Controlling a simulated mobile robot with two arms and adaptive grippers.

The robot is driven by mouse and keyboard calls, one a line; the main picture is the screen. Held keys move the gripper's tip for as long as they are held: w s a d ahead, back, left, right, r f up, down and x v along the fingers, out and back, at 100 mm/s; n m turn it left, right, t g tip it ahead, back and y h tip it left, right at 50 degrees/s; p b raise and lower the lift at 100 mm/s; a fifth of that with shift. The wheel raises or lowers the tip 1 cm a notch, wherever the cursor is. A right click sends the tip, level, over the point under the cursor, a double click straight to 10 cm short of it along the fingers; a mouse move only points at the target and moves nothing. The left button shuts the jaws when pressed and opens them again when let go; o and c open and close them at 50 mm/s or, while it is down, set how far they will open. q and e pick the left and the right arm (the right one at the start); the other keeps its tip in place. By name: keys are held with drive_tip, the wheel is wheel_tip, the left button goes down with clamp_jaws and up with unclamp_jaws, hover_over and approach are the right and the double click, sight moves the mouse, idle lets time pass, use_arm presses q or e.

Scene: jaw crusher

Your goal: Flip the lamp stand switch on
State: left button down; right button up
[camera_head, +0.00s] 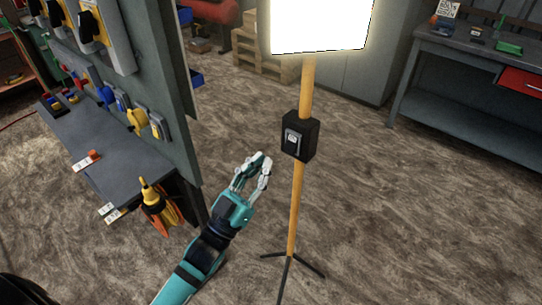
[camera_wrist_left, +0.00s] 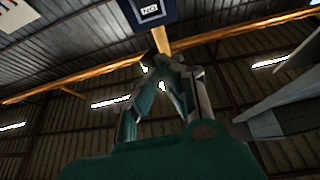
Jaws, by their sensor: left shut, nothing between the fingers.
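The lamp stand (camera_head: 295,205) is an orange-yellow pole on a black tripod foot. A bright, lit white panel (camera_head: 318,25) is at its top. A black switch box (camera_head: 300,137) with a light grey switch (camera_head: 292,140) on its front is fixed to the pole. My left gripper (camera_head: 262,161) is shut and empty, left of the pole and a little below the box, apart from it in the picture. In the left wrist view, the box (camera_wrist_left: 153,12) shows at the top edge beyond the shut fingertips (camera_wrist_left: 168,65). My right gripper is not seen.
A grey panel and workbench (camera_head: 105,150) with tools stand on the left. A grey workbench (camera_head: 470,115) with a red drawer is at the right. The floor around the stand is clear.

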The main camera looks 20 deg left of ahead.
use_arm(q)
drive_tip(key=s, duration=0.1)
drive_tip(key=s+a, duration=0.1)
drive_tip(key=s, duration=0.1)
drive_tip(key=s+f+b, duration=0.1)
drive_tip(key=shift+s+a+f, duration=0.1)
drive_tip(key=shift+s+a, duration=0.25)
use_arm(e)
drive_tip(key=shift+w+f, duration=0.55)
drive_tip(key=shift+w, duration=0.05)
